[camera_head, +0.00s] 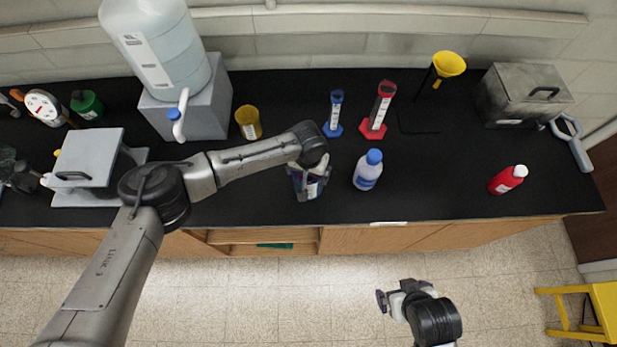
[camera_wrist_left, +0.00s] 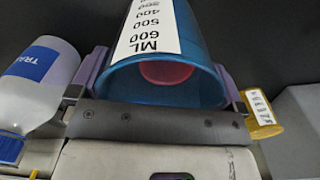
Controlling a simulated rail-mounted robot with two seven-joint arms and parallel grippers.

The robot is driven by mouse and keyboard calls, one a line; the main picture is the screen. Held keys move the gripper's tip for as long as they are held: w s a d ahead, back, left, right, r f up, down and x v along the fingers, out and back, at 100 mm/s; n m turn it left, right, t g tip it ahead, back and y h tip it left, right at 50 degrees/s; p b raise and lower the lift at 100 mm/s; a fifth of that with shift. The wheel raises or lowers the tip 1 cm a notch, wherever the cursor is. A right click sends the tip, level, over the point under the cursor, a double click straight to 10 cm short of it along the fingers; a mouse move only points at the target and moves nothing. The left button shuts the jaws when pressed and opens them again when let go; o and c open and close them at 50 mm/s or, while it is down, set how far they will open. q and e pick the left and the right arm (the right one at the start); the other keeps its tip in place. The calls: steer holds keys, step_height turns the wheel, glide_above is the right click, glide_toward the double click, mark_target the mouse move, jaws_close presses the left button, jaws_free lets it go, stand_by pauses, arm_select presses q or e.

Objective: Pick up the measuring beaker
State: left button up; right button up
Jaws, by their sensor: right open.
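The measuring beaker (camera_wrist_left: 175,75) is translucent blue with a white ML scale. In the left wrist view it fills the space between the purple fingers of my left gripper (camera_wrist_left: 160,70), with a reddish round shape inside it. In the head view the left gripper (camera_head: 310,178) reaches down over the beaker (camera_head: 312,189) near the counter's front edge and partly hides it. The fingers flank the beaker closely; whether they press on it I cannot tell. My right gripper (camera_head: 391,300) is open and empty over the floor in front of the counter.
A white bottle with a blue cap (camera_head: 367,172) stands close right of the beaker. A yellow cup (camera_head: 248,122) is behind left, and blue (camera_head: 334,112) and red (camera_head: 378,108) cylinders stand behind. A red bottle (camera_head: 507,180) is farther right, with bare black counter (camera_head: 440,185) between.

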arm_select(q)
steer(key=c, duration=0.5)
steer(key=shift+c, duration=0.2)
steer(key=shift+r, duration=0.1)
